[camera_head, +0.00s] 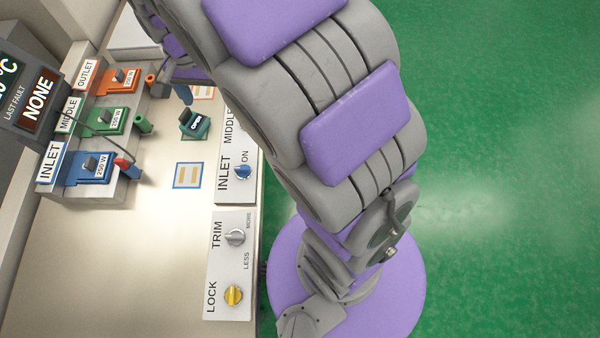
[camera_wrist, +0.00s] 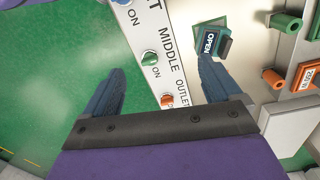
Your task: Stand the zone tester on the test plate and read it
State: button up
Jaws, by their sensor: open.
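The zone tester (camera_head: 195,123), a small dark green block with a dark top part and a display reading OPEN, stands on the bench in the middle row. It also shows in the wrist view (camera_wrist: 212,40), over a green-framed plate (camera_wrist: 199,28) that it mostly covers. A blue-framed test plate (camera_head: 178,184) with tan strips lies bare in front of it; an orange-framed one (camera_head: 204,92) lies behind. My gripper (camera_wrist: 158,72) is open with nothing between its dark blue fingers. Its right finger is close beside the tester; contact cannot be told. In the head view one finger (camera_head: 184,94) shows just behind the tester.
Blue (camera_head: 92,168), green (camera_head: 112,121) and orange (camera_head: 117,82) heater units line the left. A display (camera_head: 27,95) reads LAST FAULT NONE. A switch strip with a blue inlet switch (camera_head: 242,172), grey trim knob (camera_head: 235,237) and yellow lock knob (camera_head: 233,295) runs along the bench edge.

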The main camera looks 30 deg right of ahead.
jog(key=s+d+n, duration=0.2)
jog(key=s+n, duration=0.2)
jog(key=s, duration=0.9)
jog(key=s+d+n+g, duration=0.1)
jog(key=s+d+n, duration=0.2)
jog(key=s, duration=1.1)
jog(key=shift+s+d+r+n, duration=0.2)
jog(key=shift+s+r+n, duration=0.05)
jog(key=shift+n, duration=0.45)
